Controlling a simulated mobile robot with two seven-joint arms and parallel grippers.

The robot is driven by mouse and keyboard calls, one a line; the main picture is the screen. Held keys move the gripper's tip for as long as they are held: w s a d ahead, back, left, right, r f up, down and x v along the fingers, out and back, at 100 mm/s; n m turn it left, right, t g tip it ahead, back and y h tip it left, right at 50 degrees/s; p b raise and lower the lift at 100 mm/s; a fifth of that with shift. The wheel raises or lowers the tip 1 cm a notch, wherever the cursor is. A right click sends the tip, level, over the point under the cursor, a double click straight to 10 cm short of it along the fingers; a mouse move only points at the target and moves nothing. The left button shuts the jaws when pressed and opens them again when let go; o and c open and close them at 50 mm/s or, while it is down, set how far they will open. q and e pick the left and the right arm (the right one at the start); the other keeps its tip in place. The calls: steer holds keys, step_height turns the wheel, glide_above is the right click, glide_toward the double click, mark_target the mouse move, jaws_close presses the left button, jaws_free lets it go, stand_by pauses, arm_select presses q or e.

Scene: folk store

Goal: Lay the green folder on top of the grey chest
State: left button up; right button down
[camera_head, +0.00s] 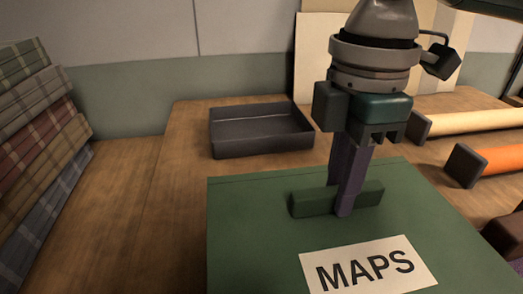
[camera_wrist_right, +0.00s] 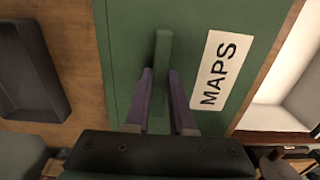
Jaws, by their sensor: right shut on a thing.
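The green folder (camera_head: 250,235) lies flat at the front of the head view, with a white "MAPS" label and a raised green bar handle (camera_head: 312,202). My right gripper (camera_head: 345,203) points down from above, its purple fingers shut on the handle. In the right wrist view the fingers (camera_wrist_right: 161,82) stand on either side of the handle, on the green folder (camera_wrist_right: 128,60). I cannot tell whether the folder rests on the wooden surface or hangs just above it. I see no thing that is clearly the grey chest. My left gripper is not in view.
A dark shallow tray (camera_head: 262,132) stands behind the folder on the wooden surface (camera_head: 150,210). Stacked plaid cloths (camera_head: 40,150) are at the left. A cream roll (camera_head: 475,121) and an orange roll (camera_head: 500,160) lie at the right. Bare wood shows left of the folder.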

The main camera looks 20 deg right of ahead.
step_height(320, 180, down, 4)
steer(key=shift+f+b, duration=0.1)
steer(key=shift+b, duration=0.25)
steer(key=c, duration=0.8)
jaws_free()
steer(key=shift+o, duration=0.2)
step_height(320, 180, up, 12)
steer(key=shift+r+p, duration=0.1)
steer(key=shift+p, duration=0.85)
